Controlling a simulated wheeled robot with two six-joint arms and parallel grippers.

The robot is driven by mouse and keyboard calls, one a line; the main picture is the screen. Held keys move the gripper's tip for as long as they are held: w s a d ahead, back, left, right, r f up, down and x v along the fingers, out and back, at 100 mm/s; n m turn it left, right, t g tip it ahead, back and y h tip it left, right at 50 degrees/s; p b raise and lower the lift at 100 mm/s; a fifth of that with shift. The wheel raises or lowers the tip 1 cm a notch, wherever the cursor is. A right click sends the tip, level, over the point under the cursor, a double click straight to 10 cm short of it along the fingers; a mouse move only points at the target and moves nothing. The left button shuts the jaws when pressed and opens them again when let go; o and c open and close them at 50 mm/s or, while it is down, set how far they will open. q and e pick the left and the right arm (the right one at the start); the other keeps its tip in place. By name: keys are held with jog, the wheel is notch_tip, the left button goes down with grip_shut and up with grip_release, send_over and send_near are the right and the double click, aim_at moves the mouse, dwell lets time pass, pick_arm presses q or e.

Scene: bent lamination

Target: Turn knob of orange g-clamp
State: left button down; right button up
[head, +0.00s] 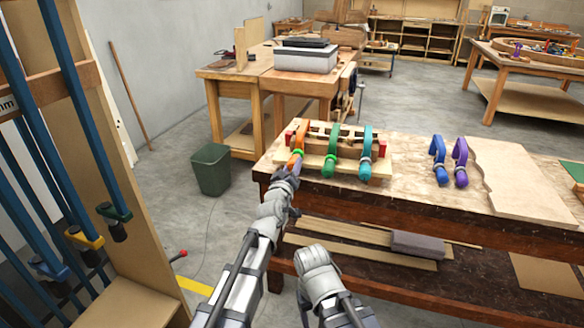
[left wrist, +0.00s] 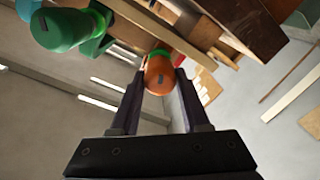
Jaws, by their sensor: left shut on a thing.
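The orange g-clamp (head: 299,136) sits at the left end of the wooden lamination form (head: 348,147) on the workbench. Its knob end faces my left gripper (head: 289,175), which reaches it from the front and partly hides it. In the left wrist view the rounded orange knob (left wrist: 160,77), with a dark slot on its end, lies between the two dark fingers of the left gripper (left wrist: 161,80). The gripper is shut on this knob. Part of my right arm shows in the head view, but its gripper does not.
A green g-clamp (head: 332,158) and a teal one (head: 367,155) stand close to the right on the form. Blue (head: 438,160) and purple (head: 460,162) clamps lie farther right on the bench (head: 415,190). A green bin (head: 211,169) stands on the floor at left.

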pick_arm(q)
jog(key=shift+c, duration=1.8)
grip_release()
jog(key=v, duration=0.8)
jog(key=shift+w, duration=0.1)
